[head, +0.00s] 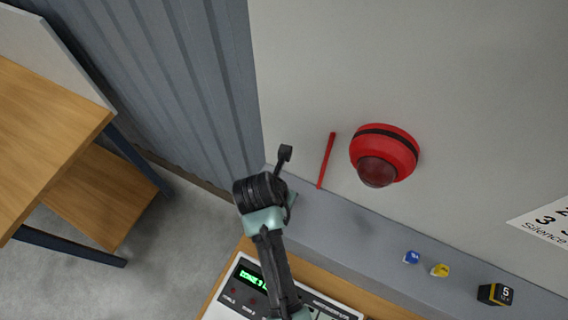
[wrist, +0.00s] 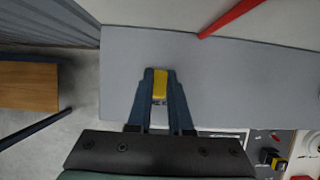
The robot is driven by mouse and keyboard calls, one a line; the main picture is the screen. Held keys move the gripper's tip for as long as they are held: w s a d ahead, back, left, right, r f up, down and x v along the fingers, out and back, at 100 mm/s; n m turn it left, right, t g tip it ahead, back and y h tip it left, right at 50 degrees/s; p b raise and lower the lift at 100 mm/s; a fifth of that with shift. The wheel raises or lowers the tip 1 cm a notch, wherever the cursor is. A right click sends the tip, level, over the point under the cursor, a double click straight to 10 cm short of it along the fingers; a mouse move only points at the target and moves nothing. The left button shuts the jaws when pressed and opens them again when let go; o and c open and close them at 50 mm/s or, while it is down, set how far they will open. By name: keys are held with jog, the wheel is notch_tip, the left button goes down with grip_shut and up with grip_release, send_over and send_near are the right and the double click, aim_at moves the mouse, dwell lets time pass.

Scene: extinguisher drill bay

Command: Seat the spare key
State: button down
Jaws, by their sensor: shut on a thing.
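My gripper (wrist: 160,90) is shut on a small yellow piece (wrist: 160,82) with a grey, metal-looking end, seen between the two dark blue fingers in the wrist view. It looks like the spare key, but its shape is mostly hidden by the fingers. The gripper is over the left end of the grey ledge (wrist: 225,75). In the head view my wrist hides the held piece. A control panel (head: 228,297) with a green lit display is at the bottom, partly behind my arm. No keyhole can be made out.
A red domed alarm (head: 384,155) and a thin red bar (head: 326,160) are on the wall. A blue piece (head: 411,257), a yellow piece (head: 440,270) and a black-and-yellow block (head: 495,294) sit along the ledge at right. A wooden table (head: 50,130) is at left.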

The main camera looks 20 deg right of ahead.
jog(key=shift+f+b, duration=0.3)
jog(key=shift+f, duration=0.4)
dwell(0.4)
jog(key=shift+c, duration=2.2)
grip_release()
jog(key=shift+r+p, duration=0.3)
jog(key=shift+r, duration=3.25)
